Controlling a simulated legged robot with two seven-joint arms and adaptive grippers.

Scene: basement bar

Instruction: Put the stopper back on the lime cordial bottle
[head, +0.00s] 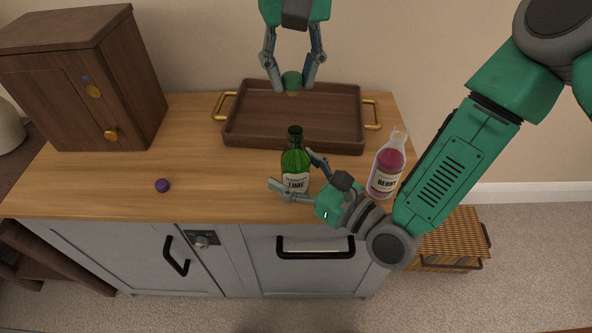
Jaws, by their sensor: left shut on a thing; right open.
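The green lime cordial bottle (295,162), labelled LIME, stands upright near the front of the wooden cabinet top; its dark neck has no stopper on it. The green stopper (292,79) with a pale lower end is held in my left gripper (292,86), which is shut on it above the brown tray, behind and above the bottle. My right gripper (298,178) is open low at the bottle, with one finger in front of it and the other at its right side. I cannot tell whether the fingers touch the glass.
A berry bottle (387,168) stands to the right, close to my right arm. The brown tray (240,136) with gold handles lies behind the lime bottle. A small purple ball (162,185) lies front left. A wooden cabinet (75,90) stands back left. The counter's left middle is clear.

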